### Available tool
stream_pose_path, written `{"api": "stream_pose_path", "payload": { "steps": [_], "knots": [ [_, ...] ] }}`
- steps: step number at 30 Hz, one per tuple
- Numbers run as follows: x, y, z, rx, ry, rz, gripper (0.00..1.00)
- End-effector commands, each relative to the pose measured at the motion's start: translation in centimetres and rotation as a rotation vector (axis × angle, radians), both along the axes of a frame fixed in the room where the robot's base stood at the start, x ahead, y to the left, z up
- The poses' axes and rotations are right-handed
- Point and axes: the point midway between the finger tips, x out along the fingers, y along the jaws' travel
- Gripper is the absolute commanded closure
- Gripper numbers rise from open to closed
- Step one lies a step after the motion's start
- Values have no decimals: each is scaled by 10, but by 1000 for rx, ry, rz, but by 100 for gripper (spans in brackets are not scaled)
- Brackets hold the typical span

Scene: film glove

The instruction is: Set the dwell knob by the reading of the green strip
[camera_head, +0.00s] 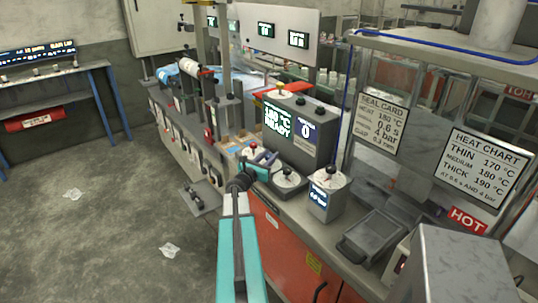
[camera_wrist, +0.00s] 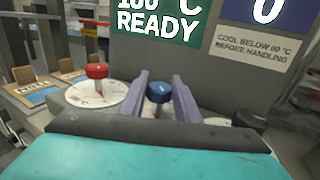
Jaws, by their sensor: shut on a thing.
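My gripper (camera_wrist: 160,95) has its two purple fingers on either side of a blue-capped knob (camera_wrist: 158,91) in the wrist view, shut on it. The knob's dial and label are hidden by my gripper, so its setting cannot be read. In the head view my gripper (camera_head: 266,158) is at the front of the grey control box (camera_head: 316,152). Its green screen (camera_head: 278,121) reads 180 °C READY, and a blue panel (camera_head: 306,131) beside it shows 0. I cannot make out a green strip in either view.
A red knob (camera_wrist: 97,72) on a white °C dial (camera_wrist: 92,95) stands close left of my fingers. Right of my gripper are a black-knobbed dial (camera_head: 288,178) and a pressure unit (camera_head: 325,198). The seal card (camera_head: 381,123) lists 180 °C, 0.6 s, 4 bar. A HOT sign (camera_head: 467,220) hangs right.

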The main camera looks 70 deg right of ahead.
Motion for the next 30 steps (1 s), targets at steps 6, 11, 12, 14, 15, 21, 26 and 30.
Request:
{"api": "stream_pose_path", "payload": {
  "steps": [6,11,12,14,15,21,26,30],
  "knots": [
    [4,-2,0,-1,0,-134,93],
    [4,-2,-1,0,-1,-239,93],
    [4,-3,-1,-1,-1,-264,93],
    [4,-3,-2,0,0,-302,93],
    [4,-3,-1,-1,0,-328,93],
    [4,-3,-1,0,0,-448,93],
    [3,-2,-1,-1,0,-528,93],
    [2,-1,-1,0,0,-581,93]
  ]
}}
